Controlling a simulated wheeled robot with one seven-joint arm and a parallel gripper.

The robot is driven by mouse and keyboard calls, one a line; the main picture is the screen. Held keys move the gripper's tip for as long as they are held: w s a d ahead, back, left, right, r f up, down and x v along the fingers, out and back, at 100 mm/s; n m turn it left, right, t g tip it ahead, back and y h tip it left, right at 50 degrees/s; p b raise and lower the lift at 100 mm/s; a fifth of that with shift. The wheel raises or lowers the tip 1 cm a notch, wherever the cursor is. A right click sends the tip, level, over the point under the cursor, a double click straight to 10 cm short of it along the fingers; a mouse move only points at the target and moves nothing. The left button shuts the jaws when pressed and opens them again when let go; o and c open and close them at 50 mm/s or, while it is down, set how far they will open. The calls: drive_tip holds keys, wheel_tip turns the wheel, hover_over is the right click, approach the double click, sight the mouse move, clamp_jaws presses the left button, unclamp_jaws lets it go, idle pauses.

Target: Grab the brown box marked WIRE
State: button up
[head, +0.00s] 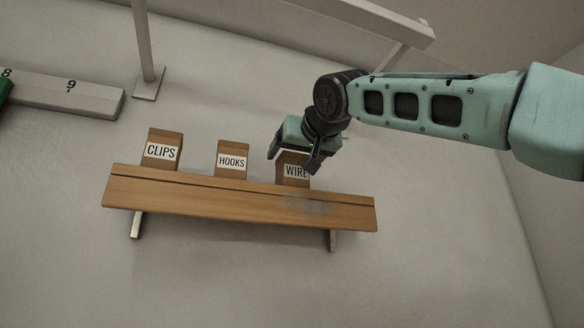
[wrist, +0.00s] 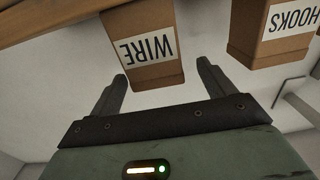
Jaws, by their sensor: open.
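The brown box marked WIRE (head: 293,172) stands at the right on a wooden wall shelf (head: 240,203). My gripper (head: 292,160) is at this box in the head view and covers its upper part and right side. In the wrist view the WIRE box (wrist: 145,55) appears upside down, with its lower end between the two fingers of my gripper (wrist: 162,82). The fingers are open, one to each side of the box. I cannot tell whether either finger touches it.
A brown box marked HOOKS (head: 232,160) stands left of the WIRE box, with a gap between. A brown box marked CLIPS (head: 162,150) stands further left. A pale rail (head: 375,18) and post (head: 143,45) are above. A numbered ledge (head: 70,93) is at the upper left.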

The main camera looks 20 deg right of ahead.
sight(289, 163)
drive_tip(key=shift+w+d+r+p, duration=0.1)
drive_tip(key=shift+w+r+p, duration=0.15)
drive_tip(key=shift+w+p, duration=0.3)
drive_tip(key=w+p, duration=0.3)
drive_tip(key=w, duration=0.1)
drive_tip(key=shift+d+r, duration=0.1)
drive_tip(key=shift+r, duration=0.05)
drive_tip(key=shift+w, duration=0.15)
drive_tip(key=c, duration=1.1)
